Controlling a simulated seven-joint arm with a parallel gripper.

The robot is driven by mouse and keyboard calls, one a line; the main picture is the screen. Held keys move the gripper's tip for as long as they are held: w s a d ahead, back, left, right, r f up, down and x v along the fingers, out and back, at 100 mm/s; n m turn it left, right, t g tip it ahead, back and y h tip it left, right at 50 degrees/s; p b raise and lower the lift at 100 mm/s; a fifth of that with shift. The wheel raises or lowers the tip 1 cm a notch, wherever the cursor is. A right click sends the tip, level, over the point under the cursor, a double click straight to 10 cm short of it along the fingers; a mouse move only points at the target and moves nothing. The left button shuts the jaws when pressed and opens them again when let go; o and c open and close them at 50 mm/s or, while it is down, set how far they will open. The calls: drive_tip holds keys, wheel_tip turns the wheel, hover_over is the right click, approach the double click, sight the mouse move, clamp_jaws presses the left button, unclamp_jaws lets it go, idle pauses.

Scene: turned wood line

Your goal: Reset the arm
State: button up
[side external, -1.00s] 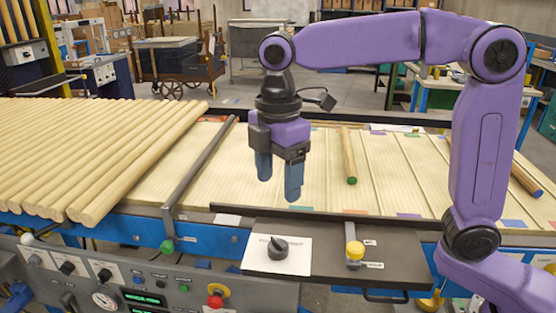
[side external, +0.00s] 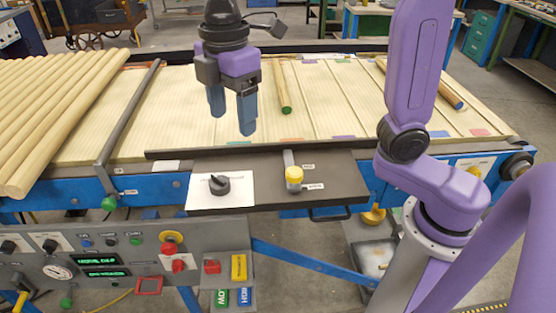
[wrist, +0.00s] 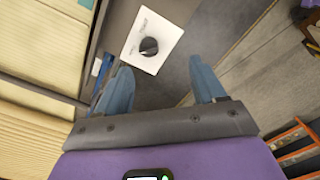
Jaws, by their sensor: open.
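My gripper (side external: 232,122) hangs with its blue fingers pointing down and apart, above the near part of the slatted wooden bed and behind the dark shelf. Nothing is between the fingers. In the wrist view my gripper (wrist: 158,80) is also open and empty. A black rotary knob (side external: 220,185) on a white card sits on the left of the dark shelf (side external: 335,190), below and in front of the fingers. The knob also shows in the wrist view (wrist: 149,46), beyond the fingertips. The card's printing is too small to read fully.
A yellow-capped lever (side external: 294,178) stands right of the knob. A green-ended rod (side external: 281,88) lies on the bed, with another rod (side external: 440,88) farther right. Many dowels (side external: 55,110) lie left of a grey bar (side external: 128,115). A control panel (side external: 130,262) is at the front left.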

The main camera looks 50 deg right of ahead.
drive_tip(key=s+d+f+m, duration=0.1)
drive_tip(key=s+d+f, duration=0.3)
drive_tip(key=s+d, duration=0.1)
drive_tip(key=s+d+f+m, duration=0.2)
drive_tip(key=s+d+f, duration=0.2)
drive_tip(key=s, duration=0.3)
drive_tip(key=s+d+f+m, duration=0.1)
drive_tip(key=s+d+f, duration=0.3)
drive_tip(key=s+d, duration=0.2)
drive_tip(key=shift+s+d+m, duration=0.25)
drive_tip(key=shift+s+m, duration=0.05)
drive_tip(key=shift+s, duration=0.05)
drive_tip(key=shift+c, duration=0.3)
